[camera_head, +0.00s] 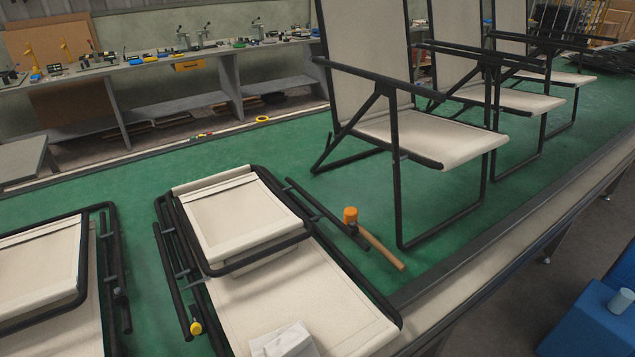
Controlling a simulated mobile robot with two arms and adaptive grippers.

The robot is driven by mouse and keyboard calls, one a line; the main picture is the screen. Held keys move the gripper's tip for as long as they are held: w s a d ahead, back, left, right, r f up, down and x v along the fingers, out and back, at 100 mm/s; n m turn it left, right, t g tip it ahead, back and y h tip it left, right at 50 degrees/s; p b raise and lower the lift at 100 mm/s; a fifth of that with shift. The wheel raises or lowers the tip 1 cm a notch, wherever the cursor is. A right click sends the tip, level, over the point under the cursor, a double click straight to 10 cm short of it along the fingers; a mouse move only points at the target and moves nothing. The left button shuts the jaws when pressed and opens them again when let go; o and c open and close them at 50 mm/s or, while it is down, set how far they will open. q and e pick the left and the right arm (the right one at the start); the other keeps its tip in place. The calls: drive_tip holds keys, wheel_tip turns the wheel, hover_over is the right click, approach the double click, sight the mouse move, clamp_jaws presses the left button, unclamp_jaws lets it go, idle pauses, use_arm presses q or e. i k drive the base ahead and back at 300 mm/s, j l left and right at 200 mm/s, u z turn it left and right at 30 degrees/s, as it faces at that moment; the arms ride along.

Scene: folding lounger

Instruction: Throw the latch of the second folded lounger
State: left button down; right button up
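Two folded loungers with cream fabric and black tube frames lie flat on the green table. One folded lounger (312,285) is at the bottom centre. A yellow knob (196,328) sits on its left side rail and may be its latch. The other folded lounger (40,262) is at the left, cut off by the picture edge. A dark knob (120,296) sits on its right rail. Which one counts as the second I cannot tell. Whether either latch is thrown is too small to tell. Neither of my grippers is in view.
A mallet (385,250) with an orange head lies right of the centre lounger. A white block (284,342) is at its bottom end. Unfolded loungers (430,135) stand along the table (270,150) at the right. A workbench (160,68) runs behind. A blue box (590,318) is lower right.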

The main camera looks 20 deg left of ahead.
sight(196, 328)
drive_tip(key=i+l+u, duration=0.1)
drive_tip(key=u, duration=0.35)
drive_tip(key=i+l+u, duration=0.1)
drive_tip(key=u, duration=0.3)
drive_tip(key=i+l+u, duration=0.1)
drive_tip(key=u, duration=0.35)
drive_tip(key=l+u, duration=0.25)
drive_tip(key=u, duration=0.2)
drive_tip(key=l+u, duration=0.2)
drive_tip(key=u, duration=0.2)
